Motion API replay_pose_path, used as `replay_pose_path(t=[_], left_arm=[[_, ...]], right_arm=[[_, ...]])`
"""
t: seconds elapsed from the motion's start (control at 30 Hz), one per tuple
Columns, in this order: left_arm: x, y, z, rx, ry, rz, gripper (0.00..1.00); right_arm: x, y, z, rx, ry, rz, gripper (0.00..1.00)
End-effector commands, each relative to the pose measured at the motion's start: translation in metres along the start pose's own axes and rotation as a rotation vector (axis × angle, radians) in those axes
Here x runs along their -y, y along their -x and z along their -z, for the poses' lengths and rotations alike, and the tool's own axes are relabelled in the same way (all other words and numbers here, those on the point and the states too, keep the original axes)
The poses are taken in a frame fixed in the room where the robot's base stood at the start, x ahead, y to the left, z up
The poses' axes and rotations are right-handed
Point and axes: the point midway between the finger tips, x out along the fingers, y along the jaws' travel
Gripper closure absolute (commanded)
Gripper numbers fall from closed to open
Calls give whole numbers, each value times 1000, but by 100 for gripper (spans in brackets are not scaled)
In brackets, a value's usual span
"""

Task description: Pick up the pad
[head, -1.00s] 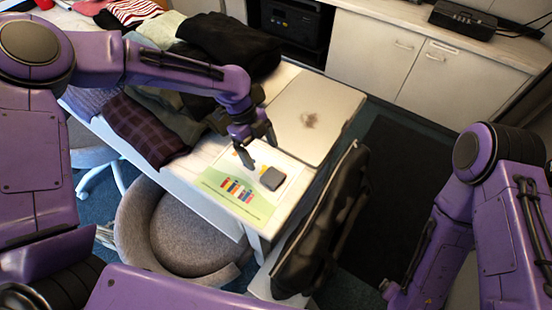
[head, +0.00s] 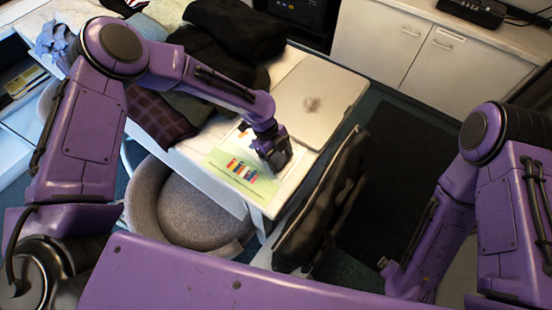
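The pad is a small dark grey block that lay on the printed sheet (head: 243,172) in the earlier view; now my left gripper (head: 276,158) is down over that spot and hides most or all of it. The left fingers point down at the sheet's right part, beside its coloured bars. I cannot tell whether they are open or shut on the pad. My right arm hangs at the right, and its gripper is not clearly in view.
The sheet lies on a white table (head: 205,152) with a closed silver laptop (head: 318,98) behind it and folded clothes (head: 160,118) to the left. A black bag (head: 322,205) stands against the table's right side. A grey round chair (head: 195,208) is in front.

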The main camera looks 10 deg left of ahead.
Motion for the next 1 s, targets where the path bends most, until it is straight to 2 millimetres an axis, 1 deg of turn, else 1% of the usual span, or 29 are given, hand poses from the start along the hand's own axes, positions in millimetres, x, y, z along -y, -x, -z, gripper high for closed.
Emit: replay_pose_path(t=[0.03,0.07,0.1,0.47,0.57,0.67,0.7,0.9,0.97,1.0], left_arm=[[0,0,0,0,0,0,42],[0,0,0,0,0,0,52],[0,0,0,0,1,0,65],[0,2,0,0,1,-1,66],[0,10,3,1,1,2,66],[1,27,10,1,-1,5,66],[-8,39,11,1,1,4,66],[-50,95,19,-1,-1,7,66],[-68,102,14,-2,1,5,66],[-78,108,13,-2,2,5,66]], right_arm=[[0,0,0,0,0,0,6],[0,0,0,0,0,0,6],[0,0,0,0,0,0,6],[0,-3,-1,0,0,0,6],[1,-9,-4,0,0,0,6],[2,-20,-8,0,0,0,6],[2,-18,-8,0,0,0,6],[2,-26,-11,0,0,0,6],[3,-30,-12,0,0,0,6],[3,-31,-13,0,0,0,6]])
